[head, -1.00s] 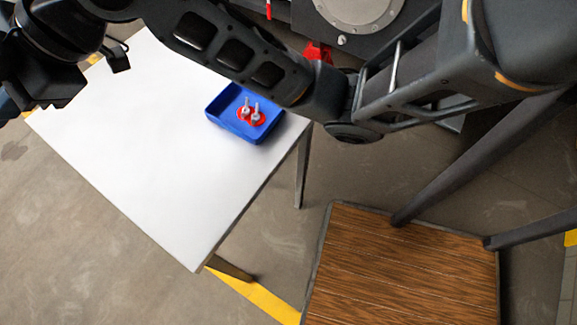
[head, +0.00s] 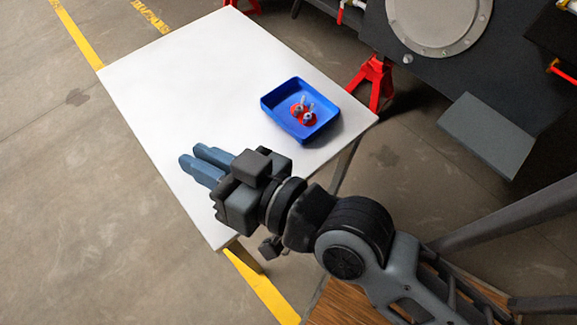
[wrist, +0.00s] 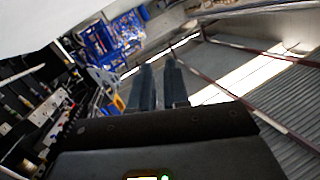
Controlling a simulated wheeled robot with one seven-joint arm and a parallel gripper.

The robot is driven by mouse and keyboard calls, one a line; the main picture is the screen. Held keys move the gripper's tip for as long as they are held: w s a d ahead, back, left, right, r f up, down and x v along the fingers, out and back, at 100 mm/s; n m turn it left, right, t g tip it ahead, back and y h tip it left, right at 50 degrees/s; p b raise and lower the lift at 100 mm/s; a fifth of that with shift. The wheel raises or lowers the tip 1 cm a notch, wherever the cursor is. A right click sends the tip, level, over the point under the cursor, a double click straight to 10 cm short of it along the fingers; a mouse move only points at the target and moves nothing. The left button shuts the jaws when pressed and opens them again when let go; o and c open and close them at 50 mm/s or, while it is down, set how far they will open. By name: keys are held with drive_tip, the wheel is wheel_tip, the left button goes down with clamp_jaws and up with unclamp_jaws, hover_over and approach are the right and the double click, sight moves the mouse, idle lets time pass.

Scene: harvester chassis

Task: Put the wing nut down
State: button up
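Two small grey pieces with upright parts, likely wing nuts, stand on red round bases (head: 303,115) inside a blue tray (head: 273,103). They are too small to tell apart clearly. The tray sits on the white table near its right edge. My gripper (head: 192,154) is over the left front part of the table, apart from the tray and pointing left. Its two blue-grey fingers have a narrow gap between them, and I see nothing held there. The fingers also show in the wrist view (wrist: 158,66); no wing nut is visible there.
The white table (head: 170,80) is otherwise bare. A red stand (head: 372,84) and a dark machine chassis (head: 480,65) are beyond its right edge. A wooden platform (head: 340,303) lies at the bottom, partly hidden by my arm.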

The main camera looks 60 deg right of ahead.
drive_tip(key=s+d+f+n+g, duration=0.1)
drive_tip(key=s+d, duration=0.3)
drive_tip(key=s, duration=0.6)
drive_tip(key=s+d+f+n, duration=0.1)
drive_tip(key=s+d, duration=0.3)
drive_tip(key=s, duration=0.7)
drive_tip(key=shift+f+n+g+h, duration=0.3)
drive_tip(key=shift+n+g, duration=0.1)
drive_tip(key=shift+n, duration=0.1)
drive_tip(key=shift+d, duration=0.15)
